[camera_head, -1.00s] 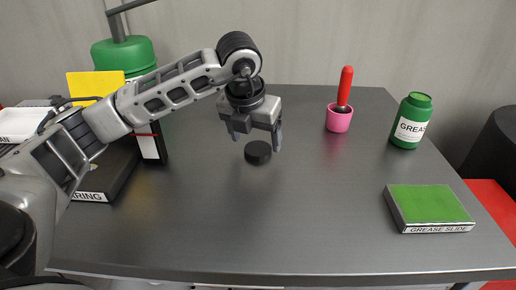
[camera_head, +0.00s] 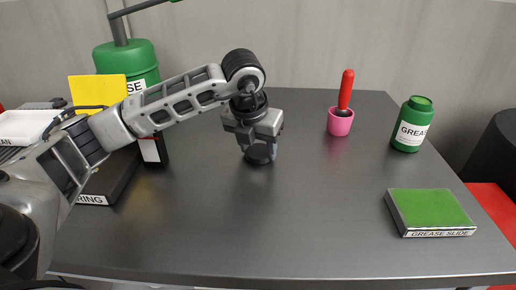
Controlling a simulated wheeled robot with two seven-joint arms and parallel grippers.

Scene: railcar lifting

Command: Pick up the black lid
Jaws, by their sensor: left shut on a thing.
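The black lid (camera_head: 259,158) is a small dark disc on the grey table, left of centre. My left gripper (camera_head: 258,151) points down over it, with its fingers closed around its sides. The gripper hides the lid's upper part. I cannot tell whether the lid is clear of the table. My right gripper is not in view.
A pink cup (camera_head: 340,122) with a red-handled tool (camera_head: 346,89) stands right of the gripper. A green grease jar (camera_head: 411,124) and a green-topped grease slide box (camera_head: 431,212) are at the right. A large green container (camera_head: 124,60) stands back left. The table's front middle is clear.

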